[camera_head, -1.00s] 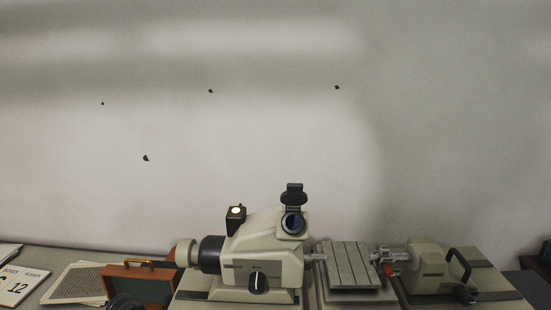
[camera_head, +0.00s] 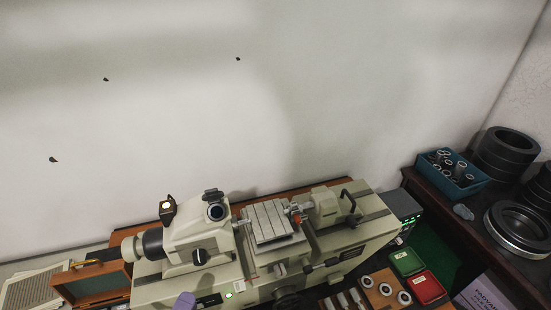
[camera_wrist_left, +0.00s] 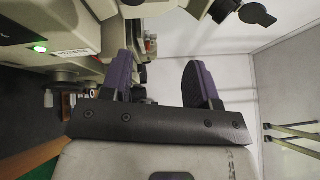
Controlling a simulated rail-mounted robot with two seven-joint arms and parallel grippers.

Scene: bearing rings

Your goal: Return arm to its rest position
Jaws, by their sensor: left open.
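My left gripper (camera_wrist_left: 160,82) shows in the left wrist view with its two purple-padded fingers apart and nothing between them. In the head view only a purple bit of it (camera_head: 185,301) shows at the bottom edge, in front of the beige machine (camera_head: 190,240). The rest of that gripper and its arm are out of the frame. My right gripper is in neither view.
The machine's slotted table (camera_head: 270,222) is bare. Bearing rings sit on a wooden block (camera_head: 388,291) at its front right. Green (camera_head: 406,262) and red (camera_head: 427,287) bins, a blue bin (camera_head: 470,185) of parts and large black rings (camera_head: 505,152) lie to the right.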

